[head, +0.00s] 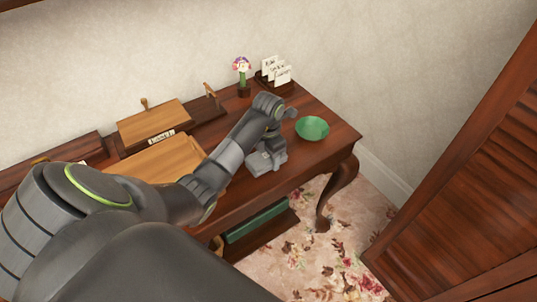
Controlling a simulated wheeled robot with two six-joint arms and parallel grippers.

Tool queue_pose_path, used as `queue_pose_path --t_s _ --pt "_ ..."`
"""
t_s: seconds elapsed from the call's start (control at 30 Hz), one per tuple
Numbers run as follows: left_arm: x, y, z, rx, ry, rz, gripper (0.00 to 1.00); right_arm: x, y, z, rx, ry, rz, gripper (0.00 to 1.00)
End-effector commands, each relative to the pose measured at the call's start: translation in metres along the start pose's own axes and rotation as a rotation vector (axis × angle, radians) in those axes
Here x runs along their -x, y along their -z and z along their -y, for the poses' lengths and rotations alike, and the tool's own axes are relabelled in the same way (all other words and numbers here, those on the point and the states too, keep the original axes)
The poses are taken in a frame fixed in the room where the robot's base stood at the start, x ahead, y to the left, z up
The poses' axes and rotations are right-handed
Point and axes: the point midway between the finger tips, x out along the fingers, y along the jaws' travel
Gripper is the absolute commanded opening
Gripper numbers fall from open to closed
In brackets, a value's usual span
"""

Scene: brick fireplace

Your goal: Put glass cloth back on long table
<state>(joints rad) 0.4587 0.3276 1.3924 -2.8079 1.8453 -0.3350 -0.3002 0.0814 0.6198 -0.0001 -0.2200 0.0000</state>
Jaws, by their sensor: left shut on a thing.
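The long table (331,150) is dark wood with curved legs and stands against the wall. My left gripper (266,160) is at the end of the arm reaching from the left, low over the table's front right part. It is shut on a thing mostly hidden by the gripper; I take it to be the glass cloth. A small grey patch shows at the gripper's end, and I cannot tell how much of it is cloth or whether it touches the tabletop. My right gripper is not in view.
A green bowl (312,128) is right of my gripper. A flower in a small pot (242,77) and a card holder (275,77) stand at the back. Wooden boxes (155,122) fill the left. A green box (257,221) sits below. A louvred door (468,190) is at right.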

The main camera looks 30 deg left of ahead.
Motion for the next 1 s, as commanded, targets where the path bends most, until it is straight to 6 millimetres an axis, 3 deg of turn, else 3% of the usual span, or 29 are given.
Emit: queue_pose_path --t_s 0.07,0.1,0.23,0.67,0.87,1.0 --pt "-0.004 0.0 0.0 0.0 0.0 0.0 0.4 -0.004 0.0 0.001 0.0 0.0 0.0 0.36" --pt "-0.002 0.0 0.0 0.0 0.0 0.0 0.65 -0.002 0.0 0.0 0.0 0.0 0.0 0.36" --pt "-0.002 0.0 0.0 0.0 0.0 0.0 0.82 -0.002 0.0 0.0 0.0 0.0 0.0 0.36" --pt "0.006 -0.001 -0.001 -0.001 -0.003 0.003 0.83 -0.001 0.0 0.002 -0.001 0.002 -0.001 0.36" --pt "0.046 -0.001 -0.002 -0.002 -0.006 0.006 0.83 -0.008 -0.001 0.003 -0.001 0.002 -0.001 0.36" --pt "0.076 0.0 0.0 0.0 -0.001 0.001 0.83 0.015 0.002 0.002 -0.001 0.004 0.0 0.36"
